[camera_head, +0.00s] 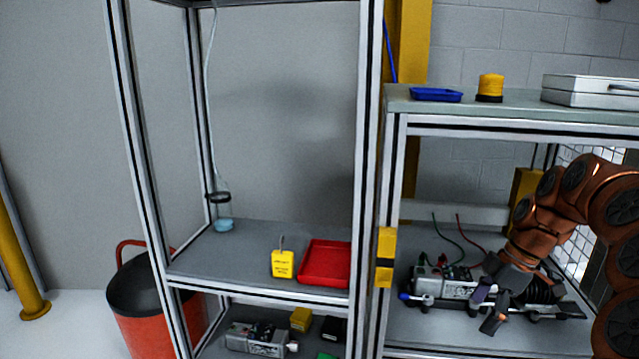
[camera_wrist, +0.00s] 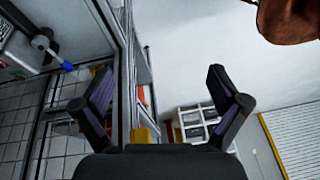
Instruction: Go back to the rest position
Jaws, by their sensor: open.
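My gripper (camera_head: 489,306) is at the right in the head view, at the front of the lower shelf of the right-hand bench. In the wrist view its two fingers (camera_wrist: 165,103) are spread wide with nothing between them. In the head view a servo motor unit (camera_head: 440,283) lies on that shelf, behind and left of my gripper, with a blue tip at its left end. Part of the unit also shows in the wrist view (camera_wrist: 22,45), at the upper left. My arm hides part of the shelf's right side.
A frame post with a yellow block (camera_head: 386,243) stands left of my gripper. The left rack holds a red tray (camera_head: 326,263), a yellow padlock-like block (camera_head: 283,264) and a glass jar (camera_head: 222,212). The bench top holds a blue tray (camera_head: 436,95), a yellow-black button (camera_head: 490,87) and a silver case (camera_head: 592,91).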

